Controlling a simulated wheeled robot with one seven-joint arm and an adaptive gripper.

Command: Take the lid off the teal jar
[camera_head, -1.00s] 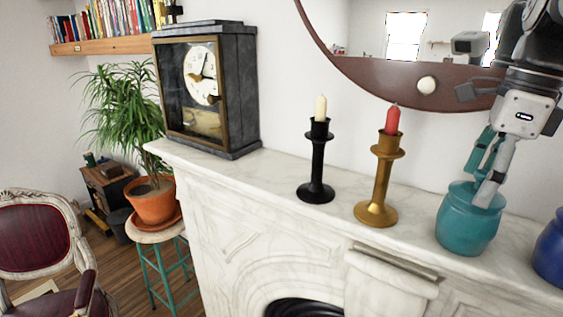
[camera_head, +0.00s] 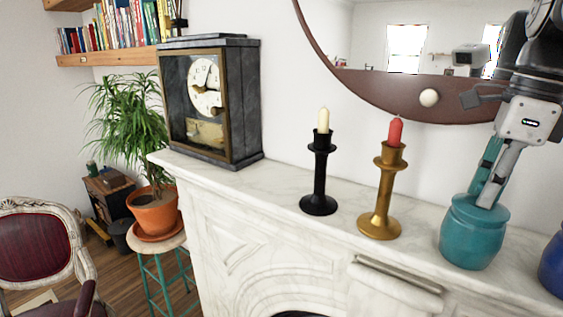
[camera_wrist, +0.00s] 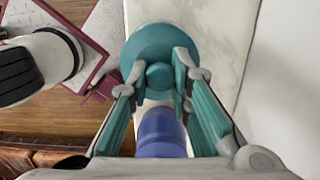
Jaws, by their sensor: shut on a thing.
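The teal jar (camera_head: 471,240) stands on the marble mantel at the right of the head view. Its teal lid (camera_head: 463,207) is on its mouth, with no clear gap showing. The wrist view looks down on the lid (camera_wrist: 155,38) and its round knob (camera_wrist: 159,76). My gripper (camera_head: 489,203) reaches down to the lid from above. In the wrist view my gripper (camera_wrist: 161,82) has one finger on each side of the knob and is shut on it. The fingers hide the knob in the head view.
A blue jar (camera_head: 552,266) stands close to the right of the teal jar. A brass candlestick (camera_head: 383,195) with a red candle and a black candlestick (camera_head: 319,180) stand to the left. A mirror (camera_head: 400,95) hangs behind. Bare mantel (camera_head: 420,222) shows beside the teal jar.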

